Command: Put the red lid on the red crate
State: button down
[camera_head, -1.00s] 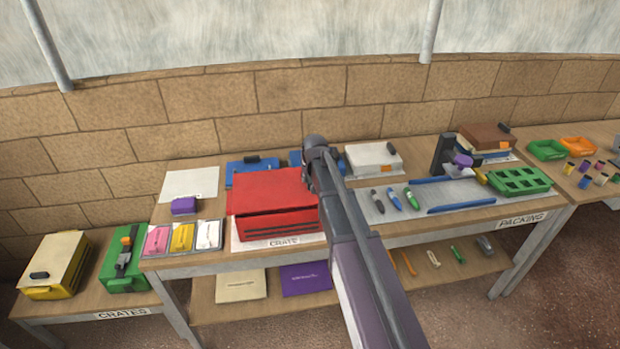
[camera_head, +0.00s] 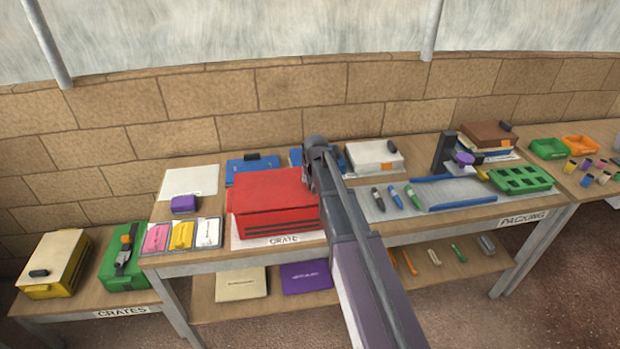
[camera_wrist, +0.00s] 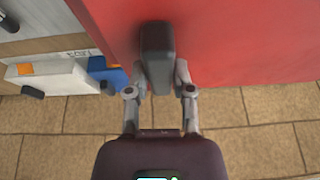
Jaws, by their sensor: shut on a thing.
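The red lid (camera_head: 275,187) lies flat over the red crate (camera_head: 278,222), lined up with its walls. No clear gap shows between them, but the head view does not fully settle whether the lid bears on the rim. In the wrist view the lid (camera_wrist: 240,40) fills the upper right, with its dark handle (camera_wrist: 157,50) between my fingers. My gripper (camera_wrist: 160,78) is shut on that handle. In the head view my arm covers the crate's right end, and the fingertips are hidden.
The crate stands on a white sheet labelled CRATE (camera_head: 284,240). Behind it are blue boxes (camera_head: 250,168) and a white box (camera_head: 375,158).

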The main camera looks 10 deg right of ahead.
jog(key=shift+f+b, duration=0.5)
jog(key=shift+f, duration=0.05)
dwell(0.6)
jog(key=shift+c, duration=2)
grip_release()
jog(key=shift+r, duration=0.2)
notch_tip(320, 180, up, 10)
jog(key=p, duration=1)
jog(key=shift+f, duration=0.15)
jog(key=s+f+g, duration=0.2)
jog(key=s+g, duration=0.2)
jog(key=s, duration=2.5)
jog(key=shift+b, duration=0.35)
jog(key=shift+d+f, duration=0.1)
